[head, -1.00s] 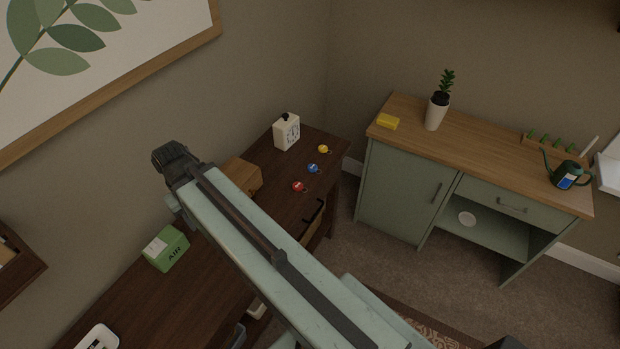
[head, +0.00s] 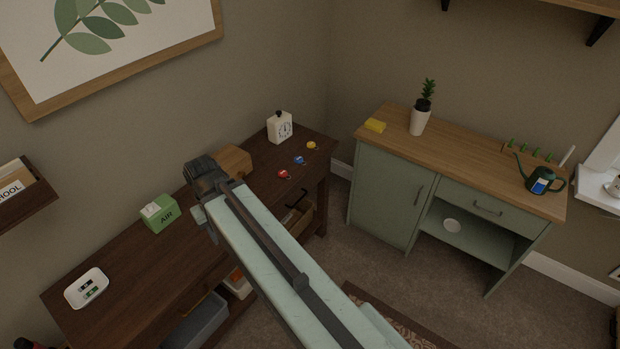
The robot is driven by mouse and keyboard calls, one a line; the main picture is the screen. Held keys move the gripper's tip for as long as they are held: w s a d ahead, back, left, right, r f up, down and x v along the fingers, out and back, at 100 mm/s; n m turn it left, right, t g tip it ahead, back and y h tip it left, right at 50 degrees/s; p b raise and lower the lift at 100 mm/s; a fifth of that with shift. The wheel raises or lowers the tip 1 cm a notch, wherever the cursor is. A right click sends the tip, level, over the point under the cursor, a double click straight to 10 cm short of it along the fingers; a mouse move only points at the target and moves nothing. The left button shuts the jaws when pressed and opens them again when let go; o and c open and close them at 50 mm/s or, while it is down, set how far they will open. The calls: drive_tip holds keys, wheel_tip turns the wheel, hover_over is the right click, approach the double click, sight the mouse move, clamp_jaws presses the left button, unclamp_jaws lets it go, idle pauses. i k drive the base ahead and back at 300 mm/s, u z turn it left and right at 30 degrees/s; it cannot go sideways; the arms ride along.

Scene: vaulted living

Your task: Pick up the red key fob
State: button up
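The red key fob (head: 284,174) lies on the dark wooden table (head: 262,196), towards its right end. A blue fob (head: 300,160) and a yellow fob (head: 311,145) lie in a row behind it, with gaps between them. My gripper (head: 203,172) is at the far end of my arm, above the table and left of the red fob, apart from it. My arm hides part of the table. The fingers are not clearly seen, so I cannot tell whether they are open.
A green box (head: 159,213) and a white tray (head: 87,288) are further left. A green cabinet (head: 392,190) stands to the right, across a floor gap.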

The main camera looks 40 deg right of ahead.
sight(282, 173)
drive_tip(key=z, duration=5.65)
drive_tip(key=k, duration=0.85)
drive_tip(key=u, duration=5.75)
